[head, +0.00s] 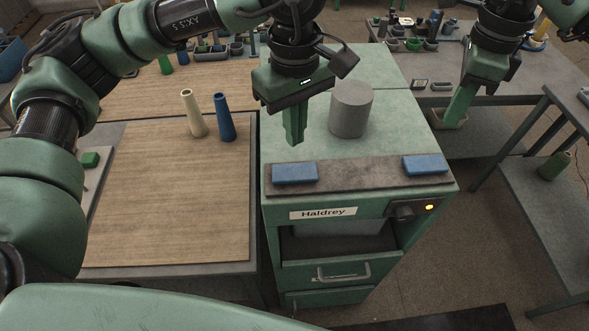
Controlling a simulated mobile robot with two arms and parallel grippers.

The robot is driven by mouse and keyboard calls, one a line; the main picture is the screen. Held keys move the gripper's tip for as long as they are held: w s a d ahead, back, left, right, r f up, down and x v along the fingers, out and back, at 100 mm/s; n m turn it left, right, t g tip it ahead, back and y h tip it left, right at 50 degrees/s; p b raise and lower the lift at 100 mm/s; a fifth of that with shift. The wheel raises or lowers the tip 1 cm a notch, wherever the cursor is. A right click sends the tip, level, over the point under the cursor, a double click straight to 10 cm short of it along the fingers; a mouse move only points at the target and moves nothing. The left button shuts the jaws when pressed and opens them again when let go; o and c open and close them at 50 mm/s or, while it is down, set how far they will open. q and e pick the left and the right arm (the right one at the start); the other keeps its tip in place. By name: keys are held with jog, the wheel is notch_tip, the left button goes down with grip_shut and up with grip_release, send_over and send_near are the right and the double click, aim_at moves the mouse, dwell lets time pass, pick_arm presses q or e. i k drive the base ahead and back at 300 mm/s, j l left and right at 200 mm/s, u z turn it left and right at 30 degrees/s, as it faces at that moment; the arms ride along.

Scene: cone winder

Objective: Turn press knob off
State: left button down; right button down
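The dark press knob (401,211) sits on the front of the green machine (350,270), near its upper right corner. A yellow lamp (429,207) glows just right of it. The knob is small and its pointer position cannot be read. My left gripper (294,142) hangs above the machine top, its fingers together and nothing seen between them, behind the left blue pad and away from the knob. My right gripper (449,122) is to the right of the machine, above and behind the knob, its fingers appearing together and empty. Neither gripper touches the knob.
A grey cylinder (351,109) stands on the machine top. Blue pads (295,173) (425,164) lie at the front on a dark strip. A label reads "Haldrey" (323,213). Cream (194,113) and blue (225,118) cones stand on the left table. Floor before the knob looks clear.

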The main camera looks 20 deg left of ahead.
aim_at(405, 214)
jog(key=k, duration=1.5)
